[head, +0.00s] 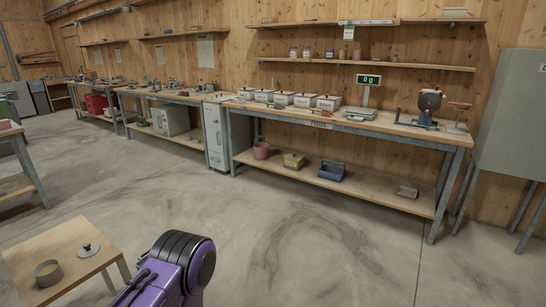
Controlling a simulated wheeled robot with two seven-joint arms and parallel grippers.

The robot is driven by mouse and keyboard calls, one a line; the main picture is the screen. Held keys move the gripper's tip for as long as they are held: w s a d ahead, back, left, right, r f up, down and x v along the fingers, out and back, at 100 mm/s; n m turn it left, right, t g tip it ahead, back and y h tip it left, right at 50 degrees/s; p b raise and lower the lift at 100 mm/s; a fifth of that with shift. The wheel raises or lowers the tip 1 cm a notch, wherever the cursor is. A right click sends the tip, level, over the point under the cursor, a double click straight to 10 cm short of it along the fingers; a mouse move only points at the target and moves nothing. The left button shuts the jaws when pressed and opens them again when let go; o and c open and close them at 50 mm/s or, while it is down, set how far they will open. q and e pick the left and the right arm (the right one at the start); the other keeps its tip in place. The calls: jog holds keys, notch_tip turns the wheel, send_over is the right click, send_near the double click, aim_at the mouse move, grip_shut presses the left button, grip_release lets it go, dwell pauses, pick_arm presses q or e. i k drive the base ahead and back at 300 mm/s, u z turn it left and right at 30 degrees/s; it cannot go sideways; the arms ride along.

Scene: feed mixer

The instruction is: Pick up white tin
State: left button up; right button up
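Several white lidded containers with dark labels stand in a row on the long workbench (385,124) across the room. The leftmost white container (247,93) and the rightmost white container (328,103) mark the ends of the row. They are small in this view, the labels cannot be read, and I cannot tell which of them is the white tin. A purple and black part of my own arm shows at the bottom. Neither of my grippers is in view.
A scale (359,112) with a raised display (369,79) stands right of the containers. A blue machine (428,107) stands farther right, near a grey cabinet (515,115). A low wooden table (45,248) holds a round cup (48,272) and a lid (89,249). Open concrete floor lies before the bench.

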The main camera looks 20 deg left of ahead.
aim_at(49, 273)
jog(key=u, duration=0.4)
jog(key=i, duration=1.25)
jog(key=u, duration=1.55)
jog(key=i, duration=1.2)
jog(key=u, duration=0.7)
